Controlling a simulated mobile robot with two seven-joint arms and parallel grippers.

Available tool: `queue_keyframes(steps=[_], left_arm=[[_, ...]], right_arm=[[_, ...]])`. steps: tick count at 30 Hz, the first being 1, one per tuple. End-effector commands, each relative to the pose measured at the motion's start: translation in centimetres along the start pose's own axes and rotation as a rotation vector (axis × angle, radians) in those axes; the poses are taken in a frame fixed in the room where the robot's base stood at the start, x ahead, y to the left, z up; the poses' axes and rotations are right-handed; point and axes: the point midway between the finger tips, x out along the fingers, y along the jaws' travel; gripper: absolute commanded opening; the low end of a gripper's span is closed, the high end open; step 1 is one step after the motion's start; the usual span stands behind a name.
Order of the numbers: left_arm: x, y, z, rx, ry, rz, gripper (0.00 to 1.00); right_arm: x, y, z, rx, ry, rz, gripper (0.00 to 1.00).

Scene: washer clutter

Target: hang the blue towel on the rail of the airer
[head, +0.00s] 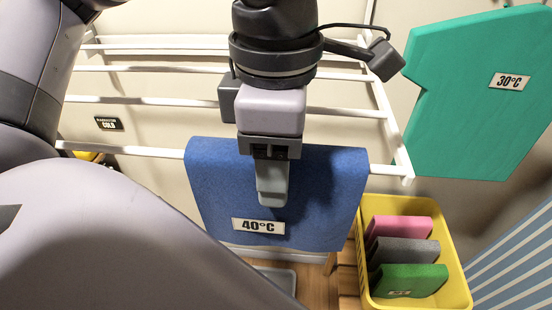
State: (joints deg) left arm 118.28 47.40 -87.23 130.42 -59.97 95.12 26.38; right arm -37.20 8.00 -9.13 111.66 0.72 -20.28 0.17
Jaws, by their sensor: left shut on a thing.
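The blue towel (325,195), with a white 40°C label on its front, is at the front rail (120,149) of the white airer. The rail shows on both sides of the towel, and the towel's top edge lies over it. The towel's front hangs down below the rail. My left gripper (271,188) comes down from above at the middle of the towel and is shut on it. One finger shows in front of the cloth; the other is hidden. My right gripper is not in view.
A yellow crate (463,285) at the lower right holds a pink, a grey and a green folded cloth. A teal garment (470,90) labelled 30°C is at the upper right. A blue striped surface (520,255) stands at the right edge. More airer rails lie behind the towel.

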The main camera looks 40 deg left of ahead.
Motion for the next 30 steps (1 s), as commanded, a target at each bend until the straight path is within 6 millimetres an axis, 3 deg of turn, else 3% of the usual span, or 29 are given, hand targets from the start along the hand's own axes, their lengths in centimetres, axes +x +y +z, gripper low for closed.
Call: queue_keyframes(steps=[9,10,12,22,30], left_arm=[[0.0,0.0,0.0,0.000,0.000,0.001,0.19],[0.0,0.0,0.0,0.000,0.000,0.001,0.59],[0.0,0.0,0.0,0.000,0.000,0.001,0.79],[-0.2,0.0,0.0,0.000,-0.001,0.001,0.79],[-4.2,0.0,0.1,0.000,-0.003,0.002,0.79]], right_arm=[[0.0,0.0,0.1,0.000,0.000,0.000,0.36],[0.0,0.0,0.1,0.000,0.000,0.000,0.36],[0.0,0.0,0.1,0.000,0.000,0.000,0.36],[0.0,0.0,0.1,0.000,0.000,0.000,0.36],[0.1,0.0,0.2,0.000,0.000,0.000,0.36]])
